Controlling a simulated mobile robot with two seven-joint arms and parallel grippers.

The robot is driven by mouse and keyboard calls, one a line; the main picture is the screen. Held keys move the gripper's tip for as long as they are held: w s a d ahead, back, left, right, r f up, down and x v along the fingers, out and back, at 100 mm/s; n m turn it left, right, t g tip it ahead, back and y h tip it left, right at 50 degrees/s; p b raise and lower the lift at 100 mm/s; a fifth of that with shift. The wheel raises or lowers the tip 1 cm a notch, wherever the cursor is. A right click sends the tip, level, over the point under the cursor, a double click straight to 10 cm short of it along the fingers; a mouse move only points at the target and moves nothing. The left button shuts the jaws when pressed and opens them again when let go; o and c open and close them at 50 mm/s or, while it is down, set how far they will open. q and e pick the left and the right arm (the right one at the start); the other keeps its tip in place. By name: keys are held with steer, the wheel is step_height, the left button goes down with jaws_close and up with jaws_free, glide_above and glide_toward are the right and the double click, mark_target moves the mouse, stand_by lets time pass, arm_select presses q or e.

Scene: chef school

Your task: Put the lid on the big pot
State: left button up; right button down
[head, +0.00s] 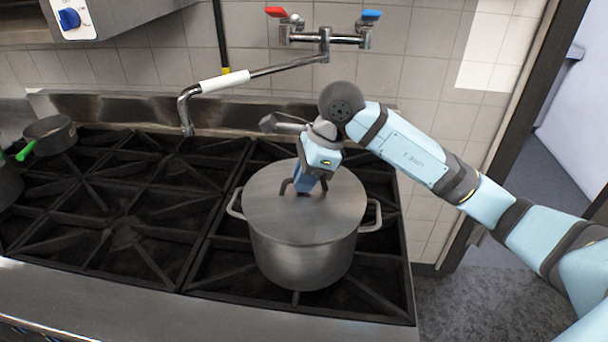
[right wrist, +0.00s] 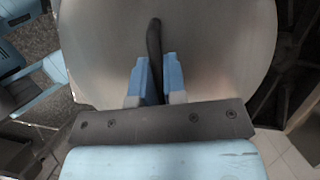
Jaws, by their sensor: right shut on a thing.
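The big pot (head: 300,262) is a steel pot with two side handles, standing on the right part of the stove. Its flat steel lid (head: 275,213) lies over the pot's mouth and appears level; I cannot tell whether a small gap is left under its rim. My right gripper (head: 307,184) comes down from above onto the lid's middle. In the right wrist view its blue fingers are shut on the dark lid handle (right wrist: 154,45), with the lid's surface (right wrist: 215,50) filling the view. My left gripper is not in view.
A wall tap (head: 325,38) with a long spout (head: 240,80) hangs behind the pot. A small pan (head: 50,135) with a green handle stands at the far left of the stove. The black grates (head: 110,215) left of the pot are clear.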

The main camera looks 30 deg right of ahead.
steer(key=shift+f, duration=0.35)
steer(key=c, duration=1.1)
jaws_free()
steer(key=b+v, duration=0.1)
steer(key=v, duration=1.3)
steer(key=shift+f, duration=0.1)
